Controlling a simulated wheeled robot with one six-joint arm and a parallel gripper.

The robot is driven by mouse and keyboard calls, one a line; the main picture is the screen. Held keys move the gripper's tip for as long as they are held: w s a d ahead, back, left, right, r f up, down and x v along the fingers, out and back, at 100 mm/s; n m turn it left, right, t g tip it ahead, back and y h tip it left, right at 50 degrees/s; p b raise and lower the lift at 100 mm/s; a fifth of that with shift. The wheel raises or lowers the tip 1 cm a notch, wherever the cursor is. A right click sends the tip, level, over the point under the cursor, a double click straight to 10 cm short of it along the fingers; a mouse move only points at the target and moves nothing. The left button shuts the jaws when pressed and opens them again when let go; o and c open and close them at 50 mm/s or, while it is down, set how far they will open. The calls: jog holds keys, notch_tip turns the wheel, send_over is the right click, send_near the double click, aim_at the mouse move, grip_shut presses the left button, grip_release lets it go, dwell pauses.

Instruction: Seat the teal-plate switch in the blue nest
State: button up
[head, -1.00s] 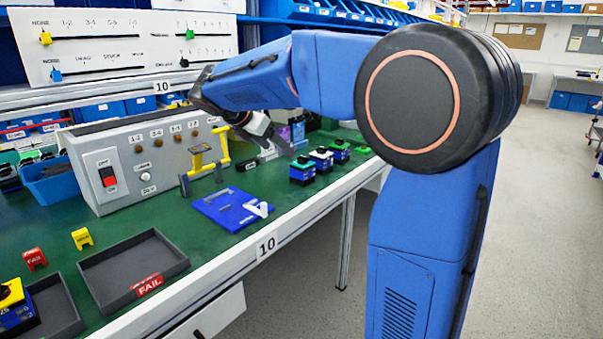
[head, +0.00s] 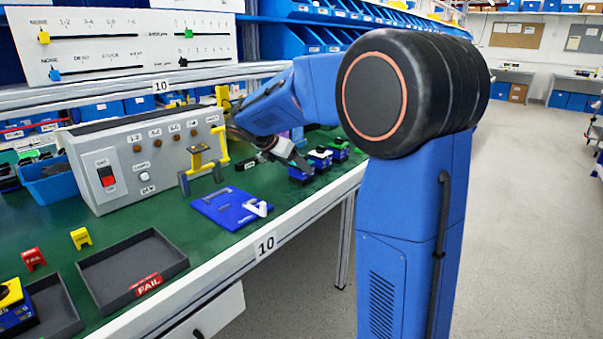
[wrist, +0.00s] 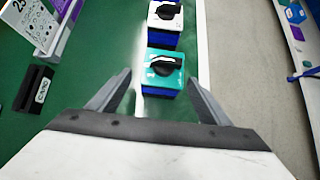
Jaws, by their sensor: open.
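The teal-plate switch (wrist: 164,72) has a blue body and a black knob and stands on the green bench. In the wrist view it lies ahead between the two open fingers of my gripper (wrist: 158,80), which are apart from each other. In the head view my gripper (head: 292,158) is at the nearest switch of the row and partly hides it; only its blue body (head: 299,174) shows. A flat blue fixture (head: 222,208), which looks like the blue nest, lies on the bench to the left, with a white piece at its right edge.
A white-plate switch (wrist: 165,17) stands just beyond the teal one, with another switch (head: 338,150) further along. A yellow clamp (head: 204,160) stands behind the blue fixture, before a grey test box (head: 150,165). A grey FAIL tray (head: 130,265) lies front left.

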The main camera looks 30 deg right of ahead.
jog(key=shift+x, duration=2.35)
jog(key=shift+s, duration=0.1)
jog(key=c, duration=1.3)
